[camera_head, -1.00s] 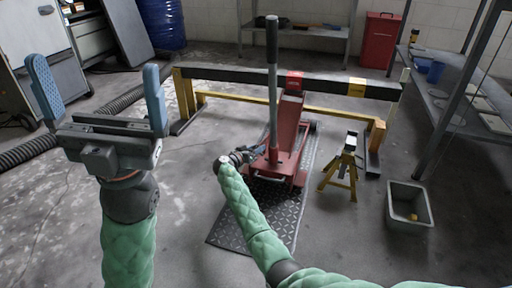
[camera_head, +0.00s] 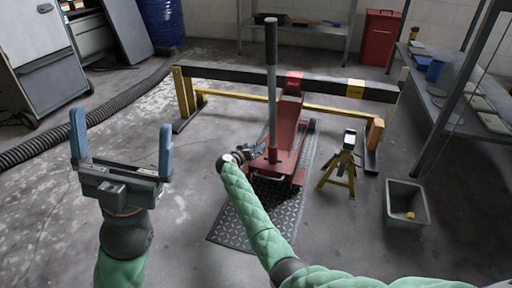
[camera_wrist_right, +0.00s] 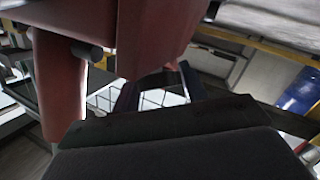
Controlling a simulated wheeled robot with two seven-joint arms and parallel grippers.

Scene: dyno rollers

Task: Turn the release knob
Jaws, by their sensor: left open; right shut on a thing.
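The red floor jack (camera_head: 287,150) stands on the dark tread plate (camera_head: 236,222), with its long grey handle (camera_head: 271,85) upright. My right gripper (camera_head: 257,151) is at the lower left of the jack, by the foot of the handle. It is shut on a small part there, apparently the release knob, which the fingers and wrist hide in the head view. In the right wrist view the red jack body (camera_wrist_right: 165,35) fills the top, and the dark fingers (camera_wrist_right: 158,88) reach under it. My left gripper (camera_head: 122,125) is open and empty, raised at the left, well away from the jack.
A black beam (camera_head: 240,78) on yellow legs spans behind the jack. A yellow jack stand (camera_head: 341,172) and a grey bin (camera_head: 405,205) stand to the right. A ribbed hose (camera_head: 95,117) lies at left. Floor between my left gripper and the tread plate is clear.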

